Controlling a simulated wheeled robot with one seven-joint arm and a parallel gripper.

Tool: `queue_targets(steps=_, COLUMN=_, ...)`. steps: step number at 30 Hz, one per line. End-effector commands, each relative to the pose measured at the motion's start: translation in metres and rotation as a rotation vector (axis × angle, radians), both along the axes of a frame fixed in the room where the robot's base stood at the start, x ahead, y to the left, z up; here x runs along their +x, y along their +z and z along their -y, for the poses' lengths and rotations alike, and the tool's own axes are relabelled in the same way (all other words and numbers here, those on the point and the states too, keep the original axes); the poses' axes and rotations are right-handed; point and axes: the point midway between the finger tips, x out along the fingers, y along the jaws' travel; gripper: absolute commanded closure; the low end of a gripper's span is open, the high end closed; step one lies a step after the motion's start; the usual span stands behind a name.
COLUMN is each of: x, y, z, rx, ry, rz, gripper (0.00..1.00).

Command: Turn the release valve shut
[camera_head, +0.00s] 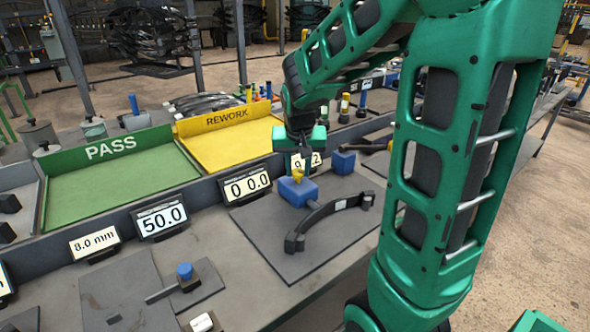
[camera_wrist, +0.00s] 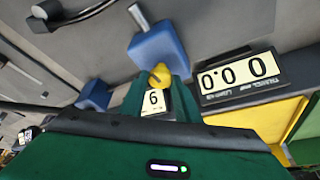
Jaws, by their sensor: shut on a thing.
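The release valve shows as a small yellow knob (camera_head: 298,173) on top of a blue block (camera_head: 298,193), on a dark plate. My gripper (camera_head: 298,166) comes down from above and is shut on the yellow knob. The wrist view shows the yellow knob (camera_wrist: 160,76) between my green fingers (camera_wrist: 160,84), with the blue block (camera_wrist: 158,50) and a silver rod beyond it. My fingers partly hide the knob's sides, and I cannot tell how far it is turned.
A display (camera_head: 246,185) reading 0 0.0 stands to the left. Another blue block (camera_head: 343,162) is behind right. Green PASS (camera_head: 110,190) and yellow REWORK (camera_head: 225,150) trays lie behind.

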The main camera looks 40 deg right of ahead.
Motion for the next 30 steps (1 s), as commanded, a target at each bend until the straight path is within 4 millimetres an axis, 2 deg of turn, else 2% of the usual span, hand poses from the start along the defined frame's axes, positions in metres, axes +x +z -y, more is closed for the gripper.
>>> queue_targets(steps=12, x=0.002, y=0.0006, z=-0.0027, rx=0.001, ry=-0.142, rz=0.002, gripper=0.93)
queue_targets(steps=26, x=0.0021, y=0.0003, z=-0.0032, rx=0.002, ry=-0.153, rz=0.002, gripper=0.93)
queue_targets(steps=27, x=0.002, y=0.0002, z=-0.0032, rx=0.002, ry=-0.152, rz=0.001, gripper=0.66)
queue_targets(steps=29, x=0.0019, y=0.0002, z=-0.0031, rx=0.002, ry=-0.152, rz=0.001, gripper=0.53)
queue_targets(steps=30, x=0.0018, y=0.0001, z=-0.0029, rx=0.002, ry=-0.153, rz=0.0, gripper=0.53)
